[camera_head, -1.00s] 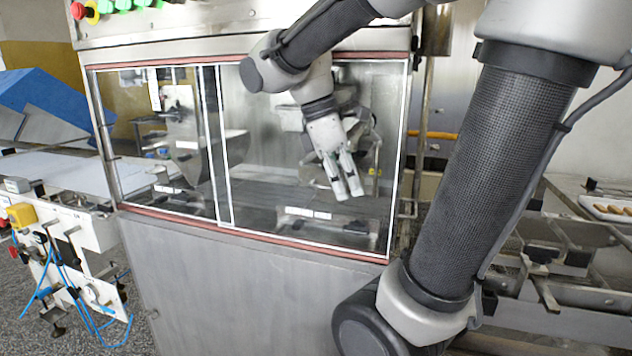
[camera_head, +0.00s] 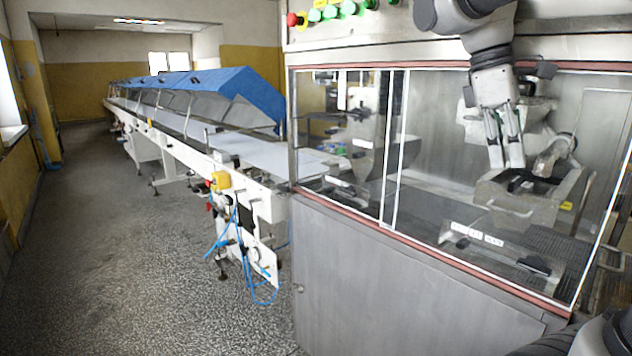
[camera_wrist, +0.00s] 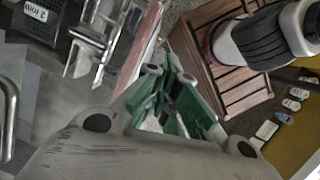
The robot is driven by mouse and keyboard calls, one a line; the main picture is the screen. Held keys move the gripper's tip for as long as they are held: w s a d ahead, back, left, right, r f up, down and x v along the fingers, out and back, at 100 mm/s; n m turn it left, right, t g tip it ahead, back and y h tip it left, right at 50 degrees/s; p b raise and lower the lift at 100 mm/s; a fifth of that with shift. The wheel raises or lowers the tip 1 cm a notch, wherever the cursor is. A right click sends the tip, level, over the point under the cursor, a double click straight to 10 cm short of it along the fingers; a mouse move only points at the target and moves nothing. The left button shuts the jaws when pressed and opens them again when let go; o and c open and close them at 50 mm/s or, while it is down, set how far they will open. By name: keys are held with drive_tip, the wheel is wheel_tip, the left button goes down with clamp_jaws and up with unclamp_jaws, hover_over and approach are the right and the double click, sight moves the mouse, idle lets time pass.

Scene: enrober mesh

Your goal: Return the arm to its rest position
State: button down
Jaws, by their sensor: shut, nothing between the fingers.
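My gripper (camera_head: 506,166) hangs with its fingers down in the upper right of the head view, in front of the glass front of the machine. Its fingers are shut and hold nothing. My arm comes down to it from the top edge, and much of the arm is outside the picture. In the wrist view, the gripper (camera_wrist: 182,105) shows as green and pale fingers beyond a large grey housing.
The machine's glazed cabinet (camera_head: 370,240) fills the right side. A long white conveyor (camera_head: 255,153) with blue covers (camera_head: 240,90) runs back on the left. Open speckled floor (camera_head: 130,250) lies left of it. A slatted wooden platform (camera_wrist: 225,85) shows in the wrist view.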

wheel_tip(320, 180, down, 6)
drive_tip(key=w+a+m+t+y, duration=0.1)
drive_tip(key=a+m+t, duration=0.1)
drive_tip(key=m, duration=0.1)
drive_tip(key=s+d+f+m+t+y, duration=0.1)
drive_tip(key=s+d+f+m+t, duration=0.1)
drive_tip(key=s+f+m+t, duration=0.2)
drive_tip(key=s+f+m, duration=0.2)
drive_tip(key=s, duration=0.2)
drive_tip(key=shift+d+y, duration=0.25)
drive_tip(key=shift+y, duration=0.15)
idle(1.8)
